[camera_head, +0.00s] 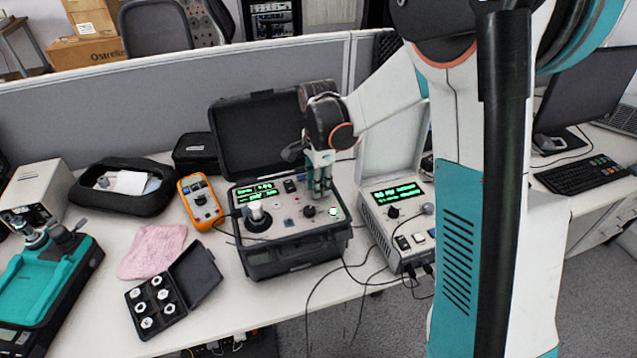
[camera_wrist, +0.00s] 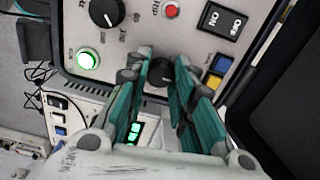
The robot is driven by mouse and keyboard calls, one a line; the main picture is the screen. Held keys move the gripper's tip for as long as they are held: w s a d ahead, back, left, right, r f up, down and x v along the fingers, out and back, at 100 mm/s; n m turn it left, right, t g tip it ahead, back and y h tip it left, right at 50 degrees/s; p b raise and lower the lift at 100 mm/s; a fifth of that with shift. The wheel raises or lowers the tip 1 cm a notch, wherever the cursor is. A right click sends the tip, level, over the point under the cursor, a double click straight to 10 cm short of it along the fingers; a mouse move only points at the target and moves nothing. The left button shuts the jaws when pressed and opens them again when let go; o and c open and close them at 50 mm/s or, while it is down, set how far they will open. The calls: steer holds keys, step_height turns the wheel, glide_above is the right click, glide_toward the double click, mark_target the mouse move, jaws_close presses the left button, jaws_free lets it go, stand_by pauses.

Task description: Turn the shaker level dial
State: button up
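The shaker unit is an open black case (camera_head: 290,245) with a grey panel, green displays and several controls. My gripper (camera_head: 319,195) points down over the right part of this panel. In the wrist view, my gripper (camera_wrist: 162,66) has its two teal fingers apart, on either side of a small black dial (camera_wrist: 161,73). I cannot tell whether the fingertips touch it. A larger black dial (camera_wrist: 106,11) lies up and left of it; a black dial (camera_head: 309,211) also shows in the head view. Labels are too small or hidden to say which is the level dial.
A lit green button (camera_wrist: 88,60), a red button (camera_wrist: 171,11) and an on/off switch (camera_wrist: 222,18) lie near the fingers. A white instrument box (camera_head: 395,215) stands right of the case, with cables in front. A multimeter (camera_head: 201,203) lies to the left.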

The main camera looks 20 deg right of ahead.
jaws_close()
steer(key=n, duration=0.6)
steer(key=shift+n+p, duration=0.3)
steer(key=shift+p, duration=0.1)
steer(key=n, duration=1)
steer(key=shift+p, duration=0.35)
steer(key=n, duration=0.3)
steer(key=shift+n, duration=0.3)
steer(key=n, duration=0.6)
steer(key=shift+n, duration=0.3)
